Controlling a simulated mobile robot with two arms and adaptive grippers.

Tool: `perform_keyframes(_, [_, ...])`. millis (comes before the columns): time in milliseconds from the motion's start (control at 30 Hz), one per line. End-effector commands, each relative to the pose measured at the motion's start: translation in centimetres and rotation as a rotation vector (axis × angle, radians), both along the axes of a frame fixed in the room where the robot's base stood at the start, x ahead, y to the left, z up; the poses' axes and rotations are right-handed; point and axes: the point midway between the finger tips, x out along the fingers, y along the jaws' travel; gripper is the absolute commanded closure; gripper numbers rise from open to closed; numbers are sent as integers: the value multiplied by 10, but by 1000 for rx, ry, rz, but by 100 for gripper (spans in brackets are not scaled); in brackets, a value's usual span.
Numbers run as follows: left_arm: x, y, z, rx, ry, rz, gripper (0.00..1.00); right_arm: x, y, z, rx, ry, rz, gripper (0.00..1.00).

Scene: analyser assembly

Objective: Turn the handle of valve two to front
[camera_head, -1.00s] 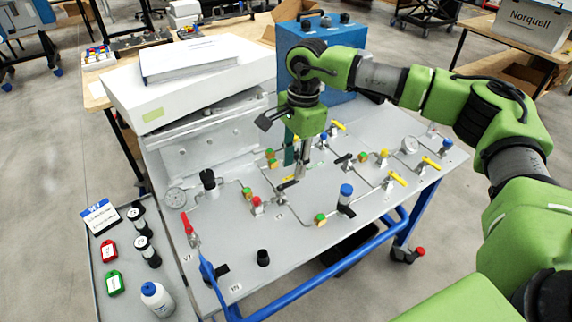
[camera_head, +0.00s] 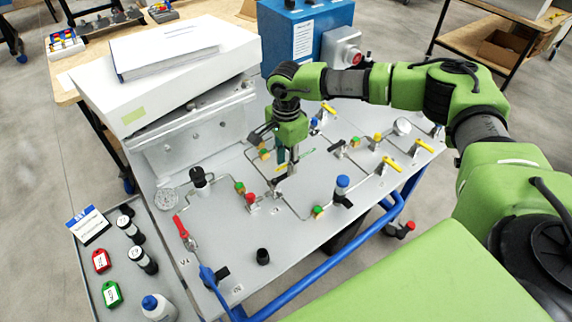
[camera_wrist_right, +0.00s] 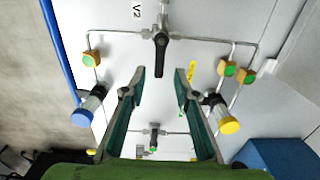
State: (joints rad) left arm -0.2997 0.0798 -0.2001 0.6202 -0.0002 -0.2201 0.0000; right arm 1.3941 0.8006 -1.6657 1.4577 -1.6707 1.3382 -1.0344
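Valve two, labelled V2, shows at the top of the right wrist view with a black lever handle (camera_wrist_right: 160,57). The handle points down the picture from the pipe joint, towards the gap between my fingertips. In the head view its black handle (camera_head: 280,180) sits on the grey panel, partly hidden by the gripper. My right gripper (camera_head: 291,168) points down just beside it. In the wrist view the right gripper (camera_wrist_right: 160,82) is open, one finger on each side, with nothing held between them. I cannot tell whether a finger touches the handle. My left gripper is not in view.
The red-handled valve (camera_head: 181,227) is at the panel's left. A blue box (camera_head: 305,45) stands behind.

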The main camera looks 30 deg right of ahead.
Motion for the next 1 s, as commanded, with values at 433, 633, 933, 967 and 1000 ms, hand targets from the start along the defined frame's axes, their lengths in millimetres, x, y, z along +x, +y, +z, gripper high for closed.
perform_keyframes(433, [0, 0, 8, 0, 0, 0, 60, 0, 0, -33, 0, -1, 1, 72])
perform_keyframes(633, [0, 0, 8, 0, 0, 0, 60, 0, 0, -32, 0, -1, 0, 85])
perform_keyframes(933, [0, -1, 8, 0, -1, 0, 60, 0, 0, -32, 1, 0, -3, 100])
perform_keyframes(967, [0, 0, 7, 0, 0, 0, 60, 0, 0, -32, 1, 0, -5, 100])
perform_keyframes(1000, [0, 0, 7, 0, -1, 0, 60, 0, 0, -32, 1, 0, -10, 100])
